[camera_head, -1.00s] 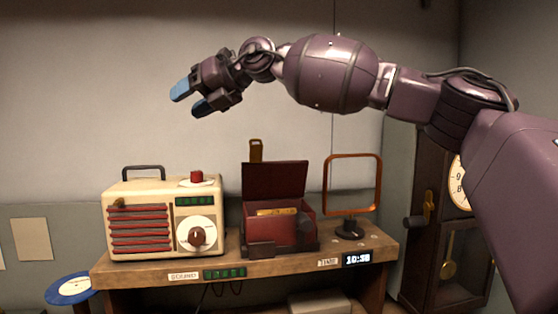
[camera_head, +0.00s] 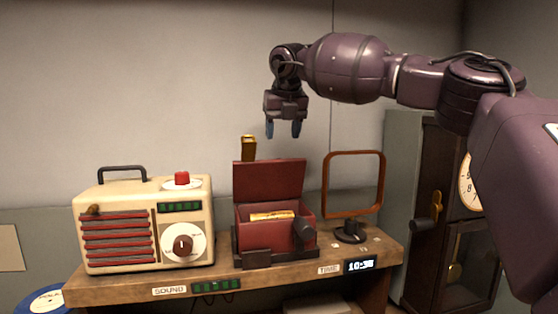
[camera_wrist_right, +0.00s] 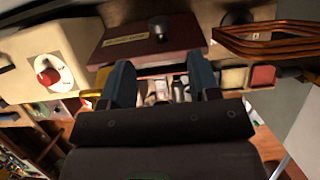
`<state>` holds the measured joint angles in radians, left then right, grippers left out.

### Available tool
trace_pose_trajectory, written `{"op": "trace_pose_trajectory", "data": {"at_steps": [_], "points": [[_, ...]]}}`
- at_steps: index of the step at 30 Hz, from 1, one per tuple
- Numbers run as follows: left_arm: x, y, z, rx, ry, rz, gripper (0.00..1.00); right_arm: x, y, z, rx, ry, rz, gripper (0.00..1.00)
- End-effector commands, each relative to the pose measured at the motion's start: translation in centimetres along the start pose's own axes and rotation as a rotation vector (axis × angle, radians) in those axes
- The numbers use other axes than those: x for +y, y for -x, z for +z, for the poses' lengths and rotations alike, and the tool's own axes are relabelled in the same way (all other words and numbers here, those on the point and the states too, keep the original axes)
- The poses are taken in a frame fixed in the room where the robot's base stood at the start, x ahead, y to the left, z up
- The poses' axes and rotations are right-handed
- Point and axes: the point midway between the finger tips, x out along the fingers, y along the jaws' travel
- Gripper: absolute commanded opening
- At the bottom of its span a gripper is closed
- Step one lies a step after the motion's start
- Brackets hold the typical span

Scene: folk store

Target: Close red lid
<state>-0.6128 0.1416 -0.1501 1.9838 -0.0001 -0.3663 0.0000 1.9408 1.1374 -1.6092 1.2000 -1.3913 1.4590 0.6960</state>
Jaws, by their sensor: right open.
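The red lid (camera_head: 268,182) stands raised at the back of a red box (camera_head: 252,240) on the wooden counter. The box is open, and a yellow-gold piece (camera_head: 271,216) shows inside. A dark round knob (camera_head: 303,229) is at its front right. My right gripper (camera_head: 283,130) hangs in the air above the lid, fingers pointing down, open and empty. In the right wrist view the fingers (camera_wrist_right: 160,80) are apart, with a dark red panel (camera_wrist_right: 150,40) with a label and dark knob beyond them; whether it is the lid's face is unclear. My left gripper is not in view.
A cream radio (camera_head: 145,220) stands left of the box. An orange frame (camera_head: 326,185) on a dark base stands to its right. A gold upright piece (camera_head: 249,148) rises behind the lid. A dark clock cabinet (camera_head: 440,220) stands at the right.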

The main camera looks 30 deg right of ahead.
Motion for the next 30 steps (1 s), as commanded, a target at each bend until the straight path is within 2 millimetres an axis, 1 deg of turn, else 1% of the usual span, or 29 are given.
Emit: {"op": "trace_pose_trajectory", "data": {"at_steps": [1,9,12,15,21,29,30], "points": [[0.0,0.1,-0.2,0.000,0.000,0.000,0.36,0.0,-0.8,-0.1,0.003,0.001,-0.002,0.56],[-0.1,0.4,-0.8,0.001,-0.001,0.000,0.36,0.1,-5.4,0.0,0.002,0.002,0.000,0.56],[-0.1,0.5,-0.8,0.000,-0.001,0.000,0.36,0.1,-6.8,0.0,0.002,0.002,0.000,0.56],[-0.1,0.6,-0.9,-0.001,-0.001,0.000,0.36,0.1,-7.8,0.0,0.000,0.002,0.001,0.56],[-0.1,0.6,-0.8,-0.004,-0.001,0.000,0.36,0.0,-8.8,0.0,0.000,0.002,0.001,0.56],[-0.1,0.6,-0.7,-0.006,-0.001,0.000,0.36,0.1,-8.9,0.0,-0.001,0.002,0.002,0.56],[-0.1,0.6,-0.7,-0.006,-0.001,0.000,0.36,0.1,-8.9,0.0,-0.001,0.002,0.002,0.51]]}}
